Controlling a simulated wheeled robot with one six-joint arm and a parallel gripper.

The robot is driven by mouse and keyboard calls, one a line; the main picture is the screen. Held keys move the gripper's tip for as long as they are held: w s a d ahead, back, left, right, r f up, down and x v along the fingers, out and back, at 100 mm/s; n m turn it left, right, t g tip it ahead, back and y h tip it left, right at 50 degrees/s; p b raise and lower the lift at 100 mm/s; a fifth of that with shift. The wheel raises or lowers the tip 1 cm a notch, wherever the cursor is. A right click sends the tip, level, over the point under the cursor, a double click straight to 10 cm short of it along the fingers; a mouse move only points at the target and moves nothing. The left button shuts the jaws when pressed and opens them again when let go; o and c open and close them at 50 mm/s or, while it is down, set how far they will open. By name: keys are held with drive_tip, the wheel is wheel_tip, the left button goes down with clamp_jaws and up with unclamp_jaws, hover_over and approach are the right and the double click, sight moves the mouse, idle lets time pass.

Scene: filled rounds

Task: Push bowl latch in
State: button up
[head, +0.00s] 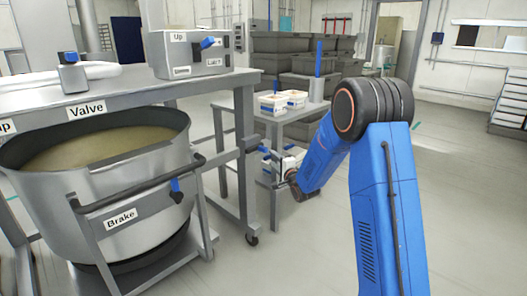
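A large steel bowl (130,225) with tan contents stands at the left under the machine's table. A dark bar runs across its front, with a plate labelled "Brake" (121,217) and a small blue lever (176,187). My blue arm reaches in from the right.
The table above holds a control box labelled "Up" (190,54) and a "Valve" label (86,112). A cart (307,110) with white tubs (272,104) stands behind my gripper. Grey crates are stacked farther back. The floor at the right is clear.

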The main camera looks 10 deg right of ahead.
sight(265, 151)
drive_tip(key=x, duration=1.2)
drive_tip(key=shift+f, duration=0.1)
drive_tip(key=shift+s, duration=0.1)
